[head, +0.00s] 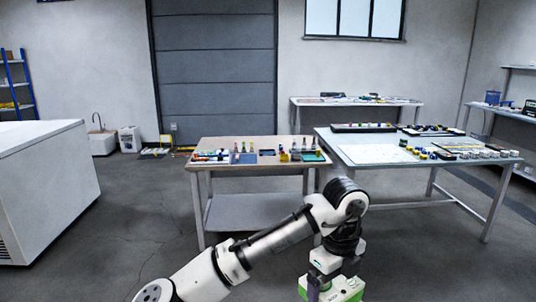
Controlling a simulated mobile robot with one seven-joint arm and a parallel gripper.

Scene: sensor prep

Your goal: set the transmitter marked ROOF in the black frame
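My gripper (331,287) hangs at the bottom edge of the head view, in front of the tables and low over the floor. A green and white block-like part shows at its end, cut off by the picture's edge. I cannot tell whether this is the gripper's body or something held, and its fingertips are not clear. Small coloured items stand on the wooden-topped table (222,144). A small dark rectangle (267,153) lies among them and may be the black frame. No ROOF marking is readable at this size, so I cannot pick out that transmitter.
A larger pale table (364,154) on the right carries dark trays and many small parts. Another table (357,103) stands by the back wall, with shelving at far right. A white chest (45,185) stands on the left. The floor (140,215) between chest and wooden-topped table is clear.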

